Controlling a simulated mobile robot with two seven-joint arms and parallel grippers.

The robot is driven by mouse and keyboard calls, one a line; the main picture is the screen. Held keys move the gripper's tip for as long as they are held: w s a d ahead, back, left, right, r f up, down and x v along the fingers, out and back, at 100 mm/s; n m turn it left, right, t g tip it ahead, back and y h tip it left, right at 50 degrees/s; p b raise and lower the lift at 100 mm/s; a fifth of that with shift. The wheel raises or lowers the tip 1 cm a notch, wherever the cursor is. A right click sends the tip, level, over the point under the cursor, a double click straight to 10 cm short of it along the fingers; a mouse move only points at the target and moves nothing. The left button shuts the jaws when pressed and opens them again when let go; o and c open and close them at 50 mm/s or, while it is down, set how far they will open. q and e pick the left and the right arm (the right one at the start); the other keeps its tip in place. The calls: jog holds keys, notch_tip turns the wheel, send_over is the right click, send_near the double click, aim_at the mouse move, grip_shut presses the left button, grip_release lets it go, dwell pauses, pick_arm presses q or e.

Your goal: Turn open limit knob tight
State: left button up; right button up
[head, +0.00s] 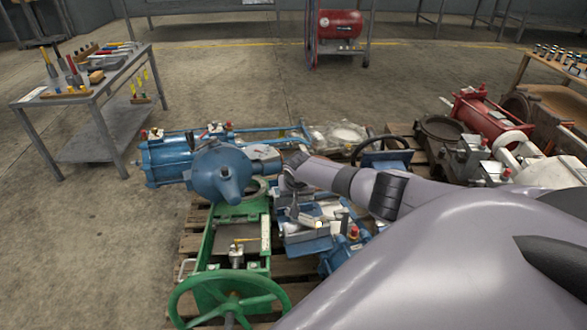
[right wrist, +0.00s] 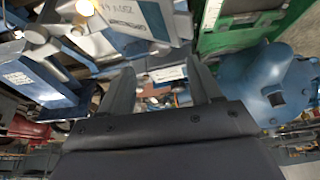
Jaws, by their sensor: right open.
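The open limit knob cannot be told apart for sure in either view. A blue valve actuator (head: 222,172) with a cylinder on its left lies on the pallet in the head view. Its domed blue body also shows at the right of the right wrist view (right wrist: 265,85). Small red-topped fittings sit on the blue parts. My right gripper (right wrist: 162,88) is open, with its two fingers apart and nothing clearly between them. In the head view my right arm reaches in from the right and ends just right of the blue actuator. My left gripper is not in view.
A green valve frame with a green handwheel (head: 228,300) stands in front. Blue-and-white boxy parts (head: 305,235) lie under my right arm. Red and grey valves (head: 490,118) crowd the right. A tool table (head: 88,85) stands at the back left, with bare floor around it.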

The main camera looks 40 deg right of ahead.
jog(key=b+x, duration=0.5)
jog(key=shift+a+f, duration=0.1)
jog(key=shift+w+f+b, duration=0.25)
jog(key=shift+f+b, duration=0.4)
jog(key=shift+b, duration=0.45)
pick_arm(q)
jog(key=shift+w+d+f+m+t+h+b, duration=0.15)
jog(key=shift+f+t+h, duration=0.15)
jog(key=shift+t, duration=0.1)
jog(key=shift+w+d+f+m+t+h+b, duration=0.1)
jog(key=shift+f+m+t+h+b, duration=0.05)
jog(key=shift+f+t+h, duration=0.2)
pick_arm(e)
jog(key=shift+w+d+f, duration=0.1)
jog(key=shift+d+f, duration=0.05)
jog(key=shift+d, duration=0.15)
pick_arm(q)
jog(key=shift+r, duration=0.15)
